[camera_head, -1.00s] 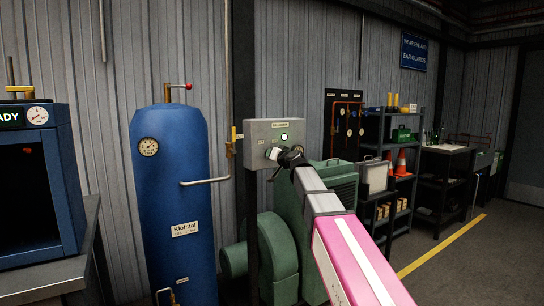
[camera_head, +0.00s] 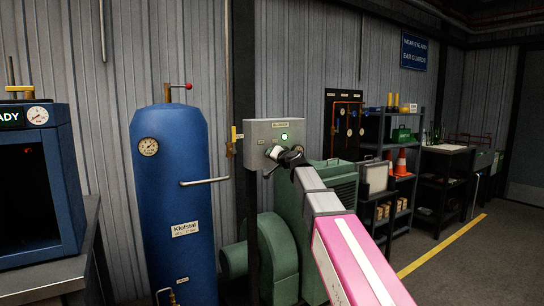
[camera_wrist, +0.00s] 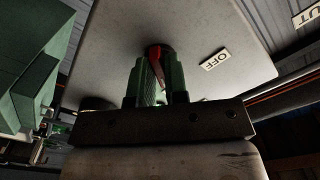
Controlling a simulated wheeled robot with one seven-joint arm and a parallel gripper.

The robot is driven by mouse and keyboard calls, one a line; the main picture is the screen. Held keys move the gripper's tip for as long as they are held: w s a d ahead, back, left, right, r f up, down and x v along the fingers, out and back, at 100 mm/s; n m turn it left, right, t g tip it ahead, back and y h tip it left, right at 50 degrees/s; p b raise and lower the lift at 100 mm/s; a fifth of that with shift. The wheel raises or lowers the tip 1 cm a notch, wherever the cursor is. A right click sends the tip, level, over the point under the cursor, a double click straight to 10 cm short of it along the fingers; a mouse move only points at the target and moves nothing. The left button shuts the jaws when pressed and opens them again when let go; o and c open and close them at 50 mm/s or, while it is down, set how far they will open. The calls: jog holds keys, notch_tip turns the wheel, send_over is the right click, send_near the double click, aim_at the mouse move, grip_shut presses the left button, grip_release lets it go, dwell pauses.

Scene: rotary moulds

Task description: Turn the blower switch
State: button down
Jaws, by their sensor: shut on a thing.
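My gripper (camera_head: 280,154) is at the lower part of the panel face. In the wrist view my gripper (camera_wrist: 160,88) is shut on the switch knob, with its green-padded fingers on either side. The knob's red part (camera_wrist: 156,66) shows between the fingers, and the rest of it is hidden. An OFF label (camera_wrist: 215,59) lies to the right of the knob in the wrist view.
A green blower (camera_head: 272,248) stands below the panel. A tall blue tank (camera_head: 170,205) with a pipe stands to the left, and a blue oven (camera_head: 50,195) is at the far left. Shelves (camera_head: 400,180) stand to the right. The floor (camera_head: 455,270) at right is clear.

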jog(key=c, duration=1.2)
grip_release()
jog(key=v, duration=1.1)
jog(key=shift+w, duration=0.1)
jog(key=s+d+f+g+h, duration=0.1)
jog(key=s+d+f+g, duration=0.1)
jog(key=f, duration=0.8)
jog(key=s+d+f+n+g+h, duration=0.1)
jog(key=s+d+f+g+h, duration=0.15)
jog(key=f, duration=0.75)
jog(key=s+d+f+g+h, duration=0.1)
jog(key=s+f+g, duration=0.15)
jog(key=f, duration=0.75)
jog(key=s+d+f+g+h, duration=0.2)
jog(key=s+d+f+g, duration=0.2)
jog(key=s+f, duration=0.5)
jog(key=s+d+f+g+h, duration=0.3)
jog(key=s+d+f, duration=0.5)
jog(key=f, duration=0.5)
jog(key=shift+s+g, duration=0.45)
jog(key=shift+g, duration=0.05)
